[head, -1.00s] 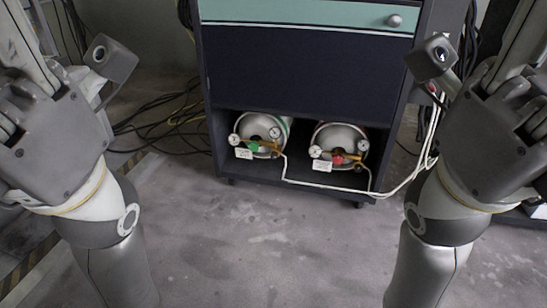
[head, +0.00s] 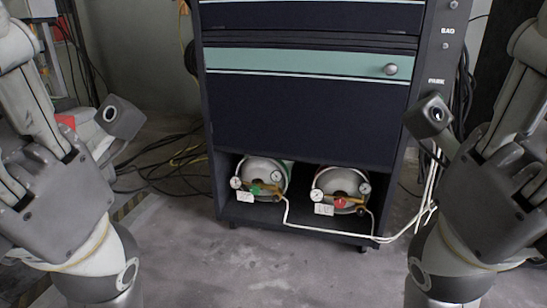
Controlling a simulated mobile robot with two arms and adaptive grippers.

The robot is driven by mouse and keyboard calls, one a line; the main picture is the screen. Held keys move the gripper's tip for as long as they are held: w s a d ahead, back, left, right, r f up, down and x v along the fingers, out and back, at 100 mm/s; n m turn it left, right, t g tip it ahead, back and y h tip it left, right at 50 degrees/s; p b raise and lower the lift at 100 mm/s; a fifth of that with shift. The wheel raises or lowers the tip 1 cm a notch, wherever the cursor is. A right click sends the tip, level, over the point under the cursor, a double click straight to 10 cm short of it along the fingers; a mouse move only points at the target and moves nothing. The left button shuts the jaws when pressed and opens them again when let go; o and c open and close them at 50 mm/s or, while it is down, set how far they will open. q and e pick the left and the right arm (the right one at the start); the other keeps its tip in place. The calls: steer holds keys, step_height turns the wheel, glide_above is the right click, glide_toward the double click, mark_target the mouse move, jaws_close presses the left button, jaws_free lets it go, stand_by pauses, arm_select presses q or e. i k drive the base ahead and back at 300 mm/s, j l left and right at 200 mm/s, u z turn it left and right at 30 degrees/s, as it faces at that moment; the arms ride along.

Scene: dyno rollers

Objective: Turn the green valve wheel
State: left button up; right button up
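The green valve wheel (head: 256,189) is small and sits on the front of the left gas cylinder (head: 265,172), low in the dark cabinet. It is beside a brass fitting and between two round gauges. My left gripper (head: 28,120) is raised at the left edge of the head view, well apart from the valve. My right gripper (head: 520,115) is raised at the right edge, also far from it. Both are partly cut off by the frame, and their fingertips do not show clearly. I see nothing held in either.
A second cylinder (head: 342,180) with a red valve wheel (head: 340,203) stands to the right in the same open bay. A white hose (head: 330,233) runs along the bay's front to the right. The cabinet (head: 310,115) has a teal drawer above. The grey floor (head: 270,275) in front is clear.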

mark_target(255, 189)
steer(key=i+j+z, duration=0.2)
steer(key=i+z, duration=0.3)
steer(key=i+j+z, duration=0.45)
steer(key=l, duration=0.1)
